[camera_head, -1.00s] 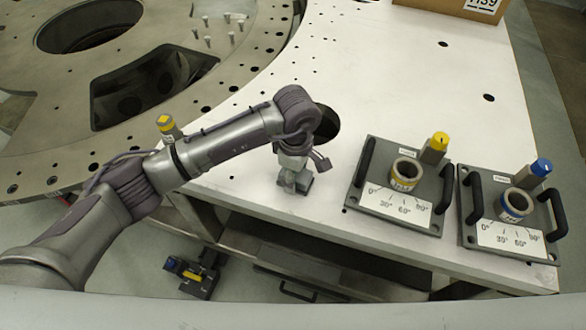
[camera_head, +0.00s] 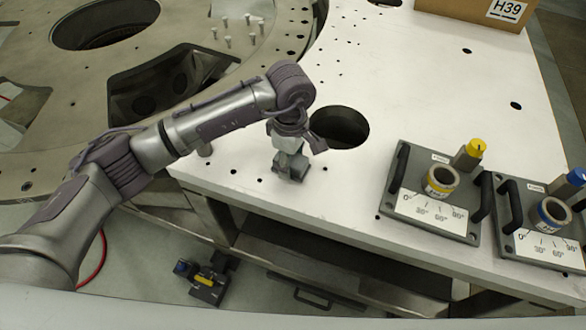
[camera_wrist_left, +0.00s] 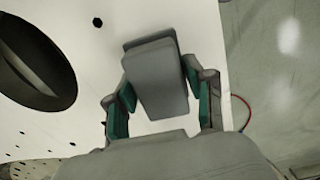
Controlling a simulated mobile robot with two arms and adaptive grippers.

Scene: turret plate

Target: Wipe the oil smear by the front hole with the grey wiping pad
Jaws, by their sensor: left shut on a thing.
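My left gripper (camera_head: 291,166) is shut on the grey wiping pad (camera_wrist_left: 158,82), a flat block between its two green-lined fingers in the left wrist view. In the head view the pad (camera_head: 294,170) is low over or on the white table top; I cannot tell whether it touches. The front hole (camera_head: 340,127), large and dark, lies just to the right of and behind the gripper. The hole also shows at the left of the wrist view (camera_wrist_left: 35,62). I cannot make out an oil smear; the gripper and pad cover part of the surface. My right gripper is not in view.
Two dark plates with handles, dials and rings stand to the right, one yellow-marked (camera_head: 400,205) and one blue-marked (camera_head: 515,248). A cardboard box (camera_head: 470,12) is at the back. The large round turret plate (camera_head: 60,95) is at left. The table's front edge runs close before the gripper.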

